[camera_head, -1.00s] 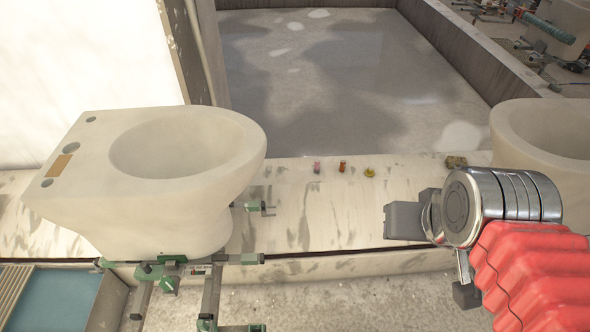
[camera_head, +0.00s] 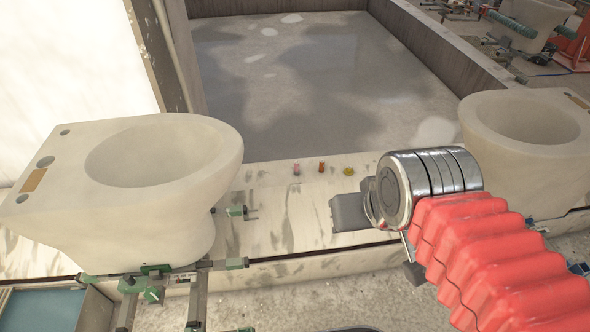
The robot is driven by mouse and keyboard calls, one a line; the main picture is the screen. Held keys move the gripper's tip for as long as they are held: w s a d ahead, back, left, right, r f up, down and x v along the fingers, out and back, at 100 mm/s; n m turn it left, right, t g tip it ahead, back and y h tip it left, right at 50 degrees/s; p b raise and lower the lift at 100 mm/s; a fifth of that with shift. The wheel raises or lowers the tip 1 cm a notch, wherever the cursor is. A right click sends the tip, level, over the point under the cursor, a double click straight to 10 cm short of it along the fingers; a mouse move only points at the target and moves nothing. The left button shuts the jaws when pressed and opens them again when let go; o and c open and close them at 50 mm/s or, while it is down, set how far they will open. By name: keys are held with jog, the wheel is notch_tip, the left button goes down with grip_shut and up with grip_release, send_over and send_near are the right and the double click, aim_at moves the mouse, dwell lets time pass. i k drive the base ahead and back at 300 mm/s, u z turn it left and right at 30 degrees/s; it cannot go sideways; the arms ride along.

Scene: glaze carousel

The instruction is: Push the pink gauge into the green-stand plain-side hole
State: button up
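The pink gauge (camera_head: 296,169) is small and stands on the pale ledge, left of an orange gauge (camera_head: 322,167) and a yellow-green piece (camera_head: 348,171). A toilet bowl (camera_head: 130,180) rests on a green-fitted stand (camera_head: 155,272) at the left.
A second toilet bowl (camera_head: 530,135) stands at the right on another stand. A walled grey basin (camera_head: 290,80) lies behind the ledge (camera_head: 285,225). A blue-topped box (camera_head: 45,308) is at the lower left. The ledge between the bowl and my gripper is clear.

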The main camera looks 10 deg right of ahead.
aim_at(124, 194)
jog(key=z, duration=0.05)
jog(key=i, duration=1)
jog(key=u, duration=0.05)
